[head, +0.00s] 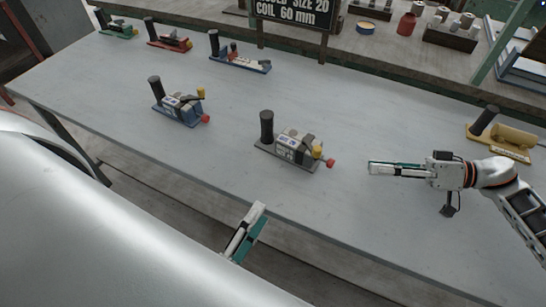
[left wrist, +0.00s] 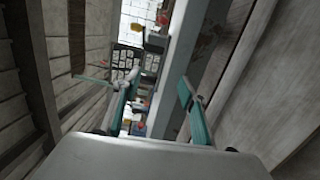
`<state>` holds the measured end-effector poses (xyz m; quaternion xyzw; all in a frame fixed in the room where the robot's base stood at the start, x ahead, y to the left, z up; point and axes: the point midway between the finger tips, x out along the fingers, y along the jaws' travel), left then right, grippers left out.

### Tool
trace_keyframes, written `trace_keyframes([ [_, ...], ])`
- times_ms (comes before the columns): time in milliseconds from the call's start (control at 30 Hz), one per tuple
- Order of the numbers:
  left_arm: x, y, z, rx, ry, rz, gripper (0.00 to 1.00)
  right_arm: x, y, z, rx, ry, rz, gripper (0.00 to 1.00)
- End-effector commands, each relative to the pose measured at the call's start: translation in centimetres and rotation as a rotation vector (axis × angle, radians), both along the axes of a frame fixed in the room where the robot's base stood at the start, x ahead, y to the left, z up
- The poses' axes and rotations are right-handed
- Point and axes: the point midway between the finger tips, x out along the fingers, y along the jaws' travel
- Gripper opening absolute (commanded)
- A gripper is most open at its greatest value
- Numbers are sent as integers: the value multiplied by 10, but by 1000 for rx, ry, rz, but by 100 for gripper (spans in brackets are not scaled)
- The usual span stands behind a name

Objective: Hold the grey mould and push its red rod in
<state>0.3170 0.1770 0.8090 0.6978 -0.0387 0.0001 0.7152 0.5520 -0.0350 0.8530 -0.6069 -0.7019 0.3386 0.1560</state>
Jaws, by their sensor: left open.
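The grey mould (head: 290,148) stands on the table with a black upright handle at its left and a yellow knob near its right end. Its red rod (head: 330,162) sticks out at the right end. My left gripper (head: 252,222) is at the table's front edge, below and left of the grey mould, apart from it. In the left wrist view this gripper (left wrist: 159,76) is open, with nothing between its teal-padded fingers. My right gripper (head: 370,168) is right of the red rod, pointing at it across a gap. I cannot tell whether its fingers are apart.
A blue mould (head: 180,108) stands left of the grey one. Green, red and blue tools line the table's far left, and a yellow one (head: 505,138) stands at the right. A sign (head: 293,12) stands behind. The table (head: 350,110) is bare around the grey mould.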

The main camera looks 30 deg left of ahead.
Motion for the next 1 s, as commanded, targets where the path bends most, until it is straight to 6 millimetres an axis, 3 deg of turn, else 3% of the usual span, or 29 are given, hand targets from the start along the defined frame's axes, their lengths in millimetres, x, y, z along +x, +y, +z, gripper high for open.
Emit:
trace_keyframes([
  [200,20,13,63,-364,-211,88,42,0,0,0,0,0,0,28],
  [500,56,31,118,-797,-462,200,42,0,0,0,0,0,0,28],
  [700,80,40,119,-1115,-524,292,42,0,0,0,0,0,0,28],
  [1000,114,30,87,-1440,-441,421,42,0,0,0,0,0,0,28],
])
